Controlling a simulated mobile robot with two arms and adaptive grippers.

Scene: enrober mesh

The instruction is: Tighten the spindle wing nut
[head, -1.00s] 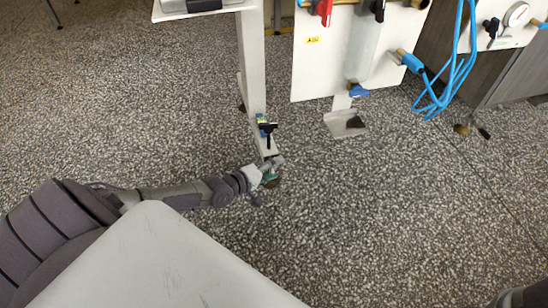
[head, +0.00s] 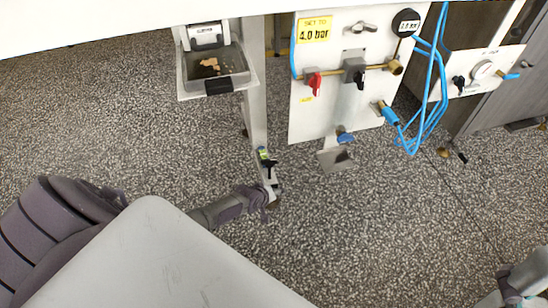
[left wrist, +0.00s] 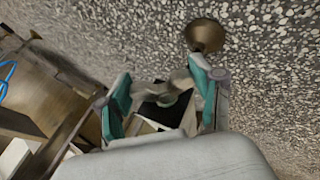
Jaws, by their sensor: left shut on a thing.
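My left gripper (left wrist: 162,92) has its two teal fingers closed around a small grey winged piece (left wrist: 168,86), which looks like the wing nut. A dark square part shows just behind it. In the head view my left gripper (head: 273,191) is at the bottom end of a pale upright leg (head: 257,125), mostly hidden by its own wrist, so the nut does not show there. A black T-shaped handle (head: 268,161) sits on the leg just above. Part of my right arm shows at the bottom right corner; its finger state is unclear.
A white panel (head: 310,125) with a red lever, gauge, blue hose (head: 432,85) and another wing nut (head: 363,27) stands right of the leg. A tray (head: 215,70) is at upper left. A brass round piece (left wrist: 205,36) is near the fingers. Speckled floor (head: 370,240) is open in front.

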